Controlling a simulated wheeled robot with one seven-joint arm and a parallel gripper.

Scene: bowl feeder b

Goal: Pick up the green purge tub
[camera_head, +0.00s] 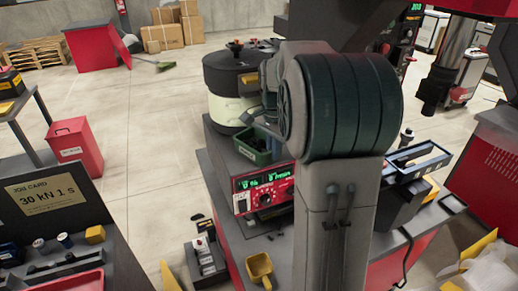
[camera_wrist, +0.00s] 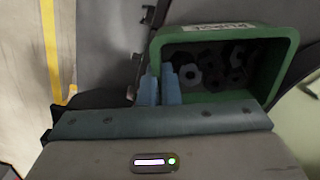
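The green purge tub (camera_head: 250,148) stands in front of the bowl feeder in the head view, partly behind my arm. In the wrist view the tub (camera_wrist: 284,62) is an open green box with a white label on its far side and several dark hex nuts inside. My gripper (camera_wrist: 160,88) has its two blue fingers close together at the tub's left wall, one on each side, with that wall pinched between them. The near part of the tub is hidden by my gripper's body. In the head view my fingers are hard to make out.
The round feeder bowl (camera_head: 232,75) stands just behind the tub. A red controller (camera_head: 264,190) with green digits is below it. A yellow scoop (camera_head: 260,268) lies on the bench front. A blue-framed tray (camera_head: 418,160) is to the right. Open floor lies to the left.

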